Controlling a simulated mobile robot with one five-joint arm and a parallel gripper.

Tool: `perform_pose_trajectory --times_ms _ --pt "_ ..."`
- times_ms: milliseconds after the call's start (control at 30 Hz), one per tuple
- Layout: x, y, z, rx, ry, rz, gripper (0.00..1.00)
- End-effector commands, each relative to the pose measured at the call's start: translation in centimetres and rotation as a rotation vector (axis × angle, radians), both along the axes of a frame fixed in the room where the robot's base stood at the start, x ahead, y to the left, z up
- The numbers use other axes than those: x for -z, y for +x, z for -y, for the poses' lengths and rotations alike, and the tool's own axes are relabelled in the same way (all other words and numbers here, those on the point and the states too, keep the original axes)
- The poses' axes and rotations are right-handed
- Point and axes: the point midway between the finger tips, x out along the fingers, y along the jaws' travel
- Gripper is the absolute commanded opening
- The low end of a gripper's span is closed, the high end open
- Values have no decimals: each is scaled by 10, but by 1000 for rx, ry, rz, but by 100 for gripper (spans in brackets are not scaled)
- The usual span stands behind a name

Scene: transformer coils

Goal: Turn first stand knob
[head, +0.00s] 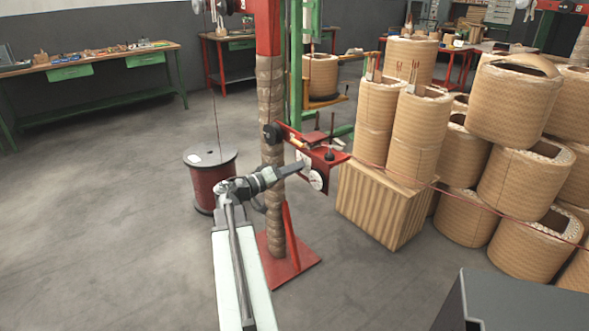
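The stand (272,95) is an upright post, red at the top and wrapped in tan below, on a red base plate (290,262). A red bracket (318,152) sticks out from it at mid height. A round black knob (272,132) sits at the bracket's left end, on the post. A smaller black knob (329,154) stands on top of the bracket's right part. My gripper (301,167) points right, across the front of the post, just below the bracket and beside a white disc (316,181). Whether it touches anything, and its finger gap, cannot be made out.
A red cable spool (204,185) stands on the floor behind my arm. Right of the stand, a ribbed tan crate (385,210) bears tan coils (417,135), with more stacked coils (512,100) beyond. A workbench (90,63) stands back left. The left floor is free.

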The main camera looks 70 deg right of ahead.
Motion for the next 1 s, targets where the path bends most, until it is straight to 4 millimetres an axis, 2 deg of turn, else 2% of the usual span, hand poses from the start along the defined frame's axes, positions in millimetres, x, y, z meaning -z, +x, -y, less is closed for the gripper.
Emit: perform_pose_trajectory --times_ms 33,67,100,433,800,1000 --pt "-2 -1 1 1 -4 -6 39" --pt "-2 -1 1 0 -4 -5 47" --pt "-2 -1 1 0 -4 -5 51" --pt "-1 2 -3 -2 -2 -3 51" --pt "-1 36 -57 -3 -3 -3 51" --pt "-1 41 -65 -1 -2 -4 51"
